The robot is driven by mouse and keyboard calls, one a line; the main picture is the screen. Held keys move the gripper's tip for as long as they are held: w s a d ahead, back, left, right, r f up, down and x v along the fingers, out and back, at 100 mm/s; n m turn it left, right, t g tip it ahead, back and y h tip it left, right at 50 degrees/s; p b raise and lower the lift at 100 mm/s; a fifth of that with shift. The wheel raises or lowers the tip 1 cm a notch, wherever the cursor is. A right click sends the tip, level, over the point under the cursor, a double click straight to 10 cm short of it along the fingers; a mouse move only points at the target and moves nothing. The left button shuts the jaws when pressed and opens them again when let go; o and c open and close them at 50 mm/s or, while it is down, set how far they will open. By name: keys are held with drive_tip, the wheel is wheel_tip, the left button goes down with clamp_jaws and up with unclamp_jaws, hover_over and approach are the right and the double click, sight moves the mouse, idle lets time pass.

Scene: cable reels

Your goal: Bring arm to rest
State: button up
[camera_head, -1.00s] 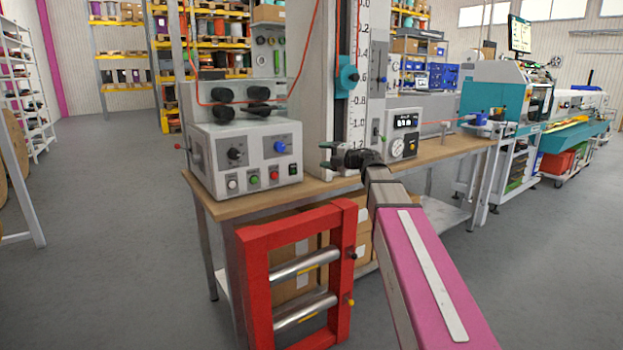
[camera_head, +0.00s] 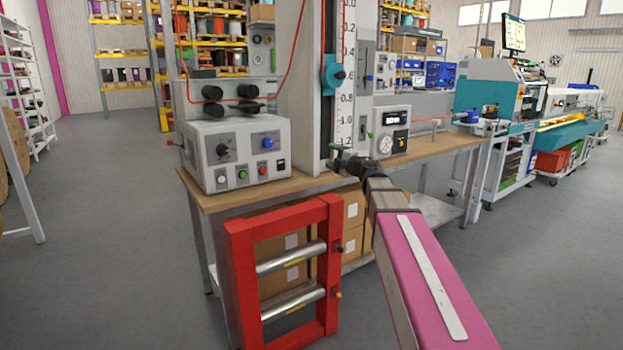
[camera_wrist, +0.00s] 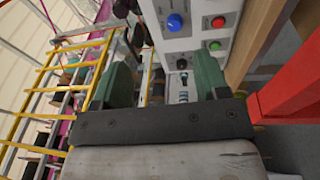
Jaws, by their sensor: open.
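My gripper (camera_head: 340,163) is at the end of my pink and grey arm, in front of the workbench's front edge in the head view. In the wrist view its two green fingers (camera_wrist: 160,85) stand wide apart with nothing between them. Beyond the fingers is the grey control box (camera_wrist: 190,35) with a blue knob and coloured buttons. The same box (camera_head: 240,178) sits on the workbench, left of my gripper in the head view.
A red frame with metal rollers (camera_head: 243,285) stands in front of the workbench (camera_head: 222,201). A tall panel with a ruler scale (camera_head: 345,105) rises behind my gripper. Cardboard boxes (camera_head: 353,210) sit under the bench. Open grey floor (camera_head: 110,240) lies at the left.

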drive_tip(key=s+d+f+m+h, duration=0.2)
drive_tip(key=d+f+m+h, duration=0.55)
drive_tip(key=f+m, duration=0.3)
drive_tip(key=s+d+f+m+h, duration=0.3)
drive_tip(key=d+f+m+h, duration=0.4)
drive_tip(key=f+m+h, duration=0.3)
drive_tip(key=s+a+f+m+g+y, duration=0.1)
drive_tip(key=s+f+m+g+y, duration=0.1)
drive_tip(key=s+f+g, duration=0.5)
drive_tip(key=s+a+f+m+g+y, duration=0.2)
drive_tip(key=s+f+g, duration=0.5)
drive_tip(key=s+f, duration=0.8)
drive_tip(key=shift+s+a+m, duration=0.2)
drive_tip(key=shift+s+m, duration=0.55)
drive_tip(key=shift+s, duration=0.45)
